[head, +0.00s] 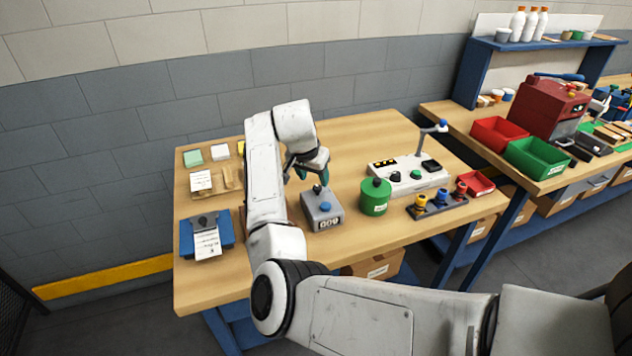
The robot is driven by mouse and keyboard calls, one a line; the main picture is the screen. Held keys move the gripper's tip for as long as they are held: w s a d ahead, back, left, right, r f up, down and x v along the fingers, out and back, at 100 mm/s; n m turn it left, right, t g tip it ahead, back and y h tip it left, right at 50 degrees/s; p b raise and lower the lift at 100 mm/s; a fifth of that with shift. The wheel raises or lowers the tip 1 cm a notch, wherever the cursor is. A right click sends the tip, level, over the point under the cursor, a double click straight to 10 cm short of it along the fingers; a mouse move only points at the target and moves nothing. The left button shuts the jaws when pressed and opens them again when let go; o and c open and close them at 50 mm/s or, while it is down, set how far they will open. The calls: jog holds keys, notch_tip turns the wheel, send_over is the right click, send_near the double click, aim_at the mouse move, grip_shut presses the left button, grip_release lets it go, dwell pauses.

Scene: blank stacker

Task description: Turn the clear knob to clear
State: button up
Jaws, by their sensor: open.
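A small grey counter box (323,213) stands on the near table with a number display on its front. A blue button (325,207) and a small dark knob (317,188) are on its top. I cannot read a "clear" label or tell which way the knob points. My gripper (311,175) is open, with green fingertips, just above and behind the box, close to the dark knob. I cannot tell whether it touches the knob.
A blue clipboard-like holder (206,235) lies at left. The table (215,283) is bare at the front left.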

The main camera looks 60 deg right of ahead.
aim_at(317, 187)
jog(key=shift+x, duration=2.4)
grip_shut()
